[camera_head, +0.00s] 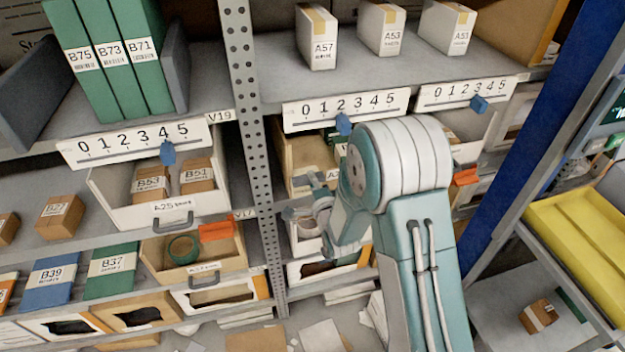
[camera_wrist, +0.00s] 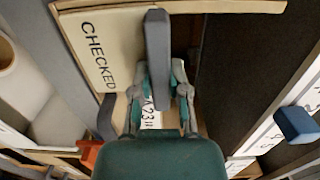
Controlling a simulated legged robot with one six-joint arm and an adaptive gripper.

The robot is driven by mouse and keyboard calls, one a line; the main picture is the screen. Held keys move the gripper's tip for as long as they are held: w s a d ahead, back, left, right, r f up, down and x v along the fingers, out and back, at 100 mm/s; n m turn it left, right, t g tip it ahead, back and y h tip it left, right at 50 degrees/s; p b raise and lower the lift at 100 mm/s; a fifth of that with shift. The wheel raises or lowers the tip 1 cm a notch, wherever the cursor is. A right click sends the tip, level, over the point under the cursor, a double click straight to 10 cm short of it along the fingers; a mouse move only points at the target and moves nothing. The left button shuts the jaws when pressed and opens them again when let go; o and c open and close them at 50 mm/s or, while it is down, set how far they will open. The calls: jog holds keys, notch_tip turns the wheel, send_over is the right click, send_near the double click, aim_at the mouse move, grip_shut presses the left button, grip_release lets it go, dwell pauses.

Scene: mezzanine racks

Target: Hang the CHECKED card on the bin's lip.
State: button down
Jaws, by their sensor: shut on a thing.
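The CHECKED card (camera_wrist: 92,45) is a cream panel with dark lettering, at the upper left of the wrist view. In the head view my gripper (camera_head: 306,196) is at the front of a tan bin (camera_head: 289,150) on the middle shelf. A tan edge (camera_wrist: 225,6) runs along the top of the wrist view. I cannot tell whether the card touches the lip. The head view does not show the card clearly; my arm hides part of the bin.
A box labelled A23 (camera_wrist: 150,118) shows between my gripper's links. A perforated rack post (camera_head: 250,110) stands left of my gripper. Orange tags (camera_head: 216,231) hang on other bins. A shelf with a number strip (camera_head: 345,108) and blue slider is just above.

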jog(key=c, duration=0.5)
grip_release()
jog(key=shift+d, duration=0.1)
jog(key=shift+c, duration=0.2)
jog(key=v, duration=1.2)
jog(key=s+d+r+n+g+h, duration=0.2)
jog(key=d+r+n+g+h, duration=0.25)
jog(key=d+r+n, duration=0.5)
jog(key=s+d+r+n+g, duration=0.1)
jog(key=s+r+n+g, duration=0.1)
jog(key=s, duration=0.8)
jog(key=s+d+r+n+g+h, duration=0.1)
jog(key=s+r+g, duration=0.4)
jog(key=s, duration=0.5)
jog(key=shift+d+r+n, duration=0.3)
jog(key=shift+r+n, duration=0.5)
jog(key=shift+n, duration=0.05)
